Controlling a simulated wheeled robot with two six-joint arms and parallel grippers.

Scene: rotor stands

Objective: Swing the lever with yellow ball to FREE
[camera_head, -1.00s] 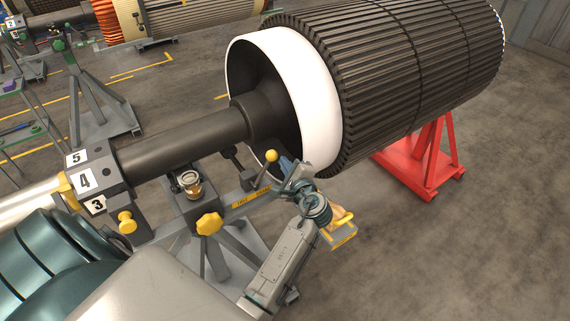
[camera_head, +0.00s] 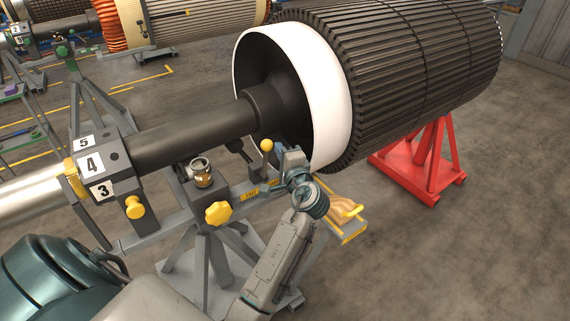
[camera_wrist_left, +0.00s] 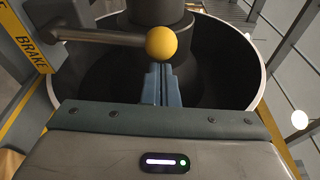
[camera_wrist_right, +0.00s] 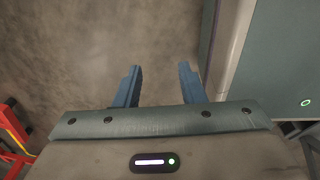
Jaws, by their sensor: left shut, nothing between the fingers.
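The lever's yellow ball (camera_head: 267,146) sits at the top of a short rod on the stand's grey beam, the rod close to upright in the head view. A yellow label (camera_head: 250,195) lies on the beam near it, its text too small to read. My left gripper (camera_head: 285,153) is just right of the ball. In the left wrist view the closed, empty fingers (camera_wrist_left: 161,84) point at the ball (camera_wrist_left: 161,43), very near or touching; I cannot tell which. A yellow plate there reads BRAKE (camera_wrist_left: 29,50). My right gripper (camera_wrist_right: 160,84) is open and empty over bare floor.
A large dark rotor with a white ring (camera_head: 330,95) rises behind the lever, close to my left gripper. A yellow knob (camera_head: 218,213) and a brass-and-glass cup (camera_head: 201,172) are on the stand. A red stand (camera_head: 420,165) is at right. Floor at lower right is clear.

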